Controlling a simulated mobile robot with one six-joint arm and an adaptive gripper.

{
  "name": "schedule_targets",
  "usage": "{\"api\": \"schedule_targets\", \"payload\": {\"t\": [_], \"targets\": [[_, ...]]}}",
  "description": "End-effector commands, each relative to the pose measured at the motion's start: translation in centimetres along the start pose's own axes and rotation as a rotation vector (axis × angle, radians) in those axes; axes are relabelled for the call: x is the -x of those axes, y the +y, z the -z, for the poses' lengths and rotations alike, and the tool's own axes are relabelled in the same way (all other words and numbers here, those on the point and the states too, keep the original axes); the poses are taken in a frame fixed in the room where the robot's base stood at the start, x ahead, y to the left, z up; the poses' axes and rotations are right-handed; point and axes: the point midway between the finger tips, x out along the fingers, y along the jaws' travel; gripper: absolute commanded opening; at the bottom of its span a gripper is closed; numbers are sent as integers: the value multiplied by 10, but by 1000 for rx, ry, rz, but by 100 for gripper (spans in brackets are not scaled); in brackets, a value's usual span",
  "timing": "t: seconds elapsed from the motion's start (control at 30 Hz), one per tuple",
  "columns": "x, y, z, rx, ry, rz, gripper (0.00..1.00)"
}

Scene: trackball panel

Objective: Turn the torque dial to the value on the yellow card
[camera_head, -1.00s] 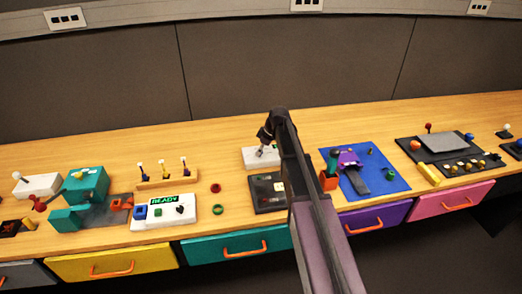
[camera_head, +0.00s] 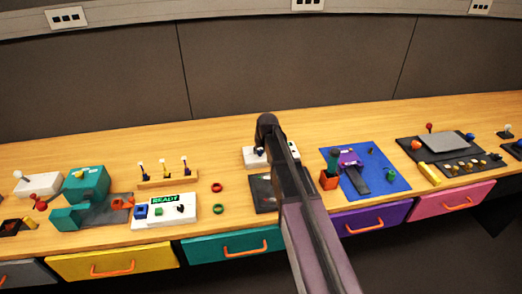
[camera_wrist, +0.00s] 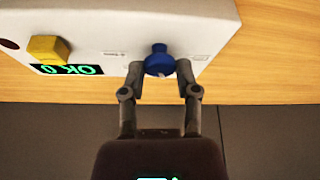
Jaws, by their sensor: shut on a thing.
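In the wrist view a blue knob (camera_wrist: 159,61) stands on a white panel (camera_wrist: 110,18). My gripper (camera_wrist: 160,70) has one finger on each side of the knob and is shut on it. A yellow many-sided knob (camera_wrist: 47,48) and a dark display (camera_wrist: 67,70) with green characters, upside down in this view, are to the left on the panel. In the head view the white panel (camera_head: 250,161) is mostly behind my arm, and the gripper is hidden there. I cannot make out a yellow card or the dial's value marks.
A dark panel (camera_head: 262,202) lies in front of the white one. A blue mat (camera_head: 388,180) with an orange-based green handle (camera_head: 329,175) is to the right. Red (camera_head: 216,187) and green rings (camera_head: 218,209) lie left on the wooden table, with bare wood around them.

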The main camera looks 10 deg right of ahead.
Motion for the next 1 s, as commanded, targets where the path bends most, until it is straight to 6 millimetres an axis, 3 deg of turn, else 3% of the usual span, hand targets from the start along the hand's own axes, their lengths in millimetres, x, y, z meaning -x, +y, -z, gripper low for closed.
{"api": "schedule_targets", "payload": {"t": [1.0], "targets": [[-2,-4,2,-868,-6,-361,0]]}}
